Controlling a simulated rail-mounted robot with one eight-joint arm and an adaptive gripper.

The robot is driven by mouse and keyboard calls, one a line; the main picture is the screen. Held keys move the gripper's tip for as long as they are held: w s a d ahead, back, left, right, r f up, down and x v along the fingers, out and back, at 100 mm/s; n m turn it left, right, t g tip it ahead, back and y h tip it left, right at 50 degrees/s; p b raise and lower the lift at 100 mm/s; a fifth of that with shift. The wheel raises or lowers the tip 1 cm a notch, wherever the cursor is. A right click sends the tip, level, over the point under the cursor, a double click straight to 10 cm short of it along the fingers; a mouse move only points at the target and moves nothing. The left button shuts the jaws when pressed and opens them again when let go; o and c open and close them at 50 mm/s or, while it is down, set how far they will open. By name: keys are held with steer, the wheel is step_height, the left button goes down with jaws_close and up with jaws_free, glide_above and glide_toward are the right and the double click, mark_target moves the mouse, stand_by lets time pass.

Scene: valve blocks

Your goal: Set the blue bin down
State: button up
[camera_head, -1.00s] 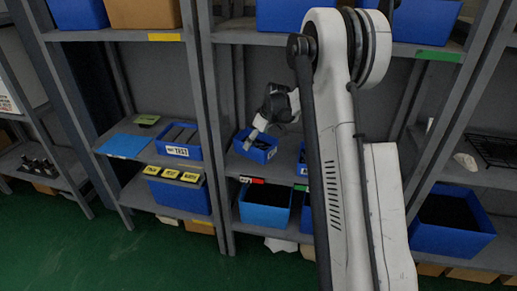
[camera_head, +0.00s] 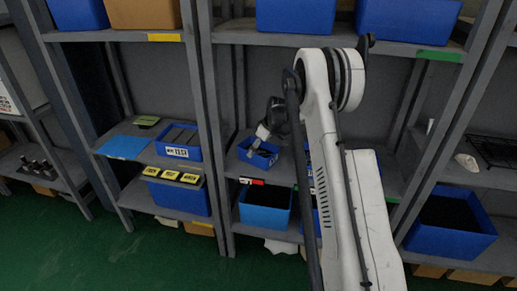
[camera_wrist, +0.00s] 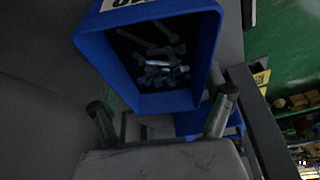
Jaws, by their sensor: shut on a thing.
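A small blue bin (camera_head: 264,161) with a white label is at the middle shelf of the centre bay in the head view. My gripper (camera_head: 254,146) is at the bin and shut on it. In the wrist view the blue bin (camera_wrist: 150,103) fills the upper middle, with several metal bolts (camera_wrist: 160,70) inside. The gripper's two fingers (camera_wrist: 163,110) show at the bin's near end, one on each side. I cannot tell whether the bin's underside touches the shelf.
The middle shelf (camera_head: 236,168) has bare board around the bin. Another blue bin sits to the right, partly behind my arm. A blue bin marked TEST (camera_head: 180,152) stands in the left bay. A larger blue bin (camera_head: 265,215) is on the shelf below.

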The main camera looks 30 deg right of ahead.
steer(key=o, duration=1.7)
